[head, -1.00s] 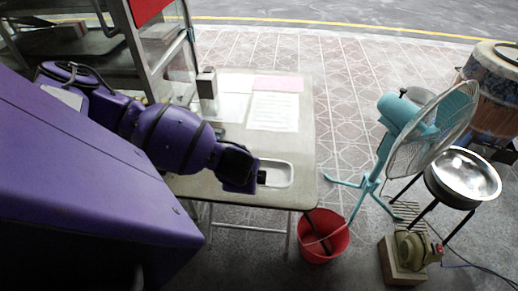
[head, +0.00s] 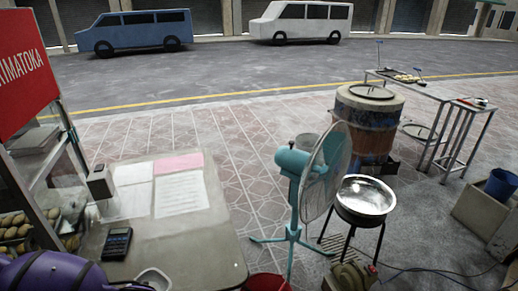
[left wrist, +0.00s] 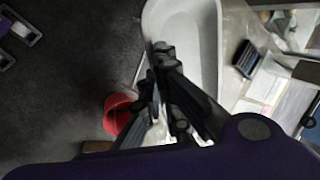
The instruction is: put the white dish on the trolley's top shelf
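The white dish (head: 154,278) shows at the bottom edge of the head view, partly cut off, at the near part of the grey table. It is large and close in the left wrist view (left wrist: 188,28). My left gripper's dark fingers (left wrist: 164,65) are close together at the dish's near rim and appear shut on it. I cannot tell whether the dish is clear of the tabletop. At the far right, a metal-framed stand (head: 483,108) with a top and lower shelf looks like the trolley. My right gripper is not in view.
The table (head: 215,245) holds papers (head: 180,193) and a calculator (head: 117,243). A teal fan (head: 296,165), a metal bowl on a stand (head: 365,198) and the barrel oven (head: 367,125) stand between the table and the far stands. A red bucket (left wrist: 118,115) is on the floor.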

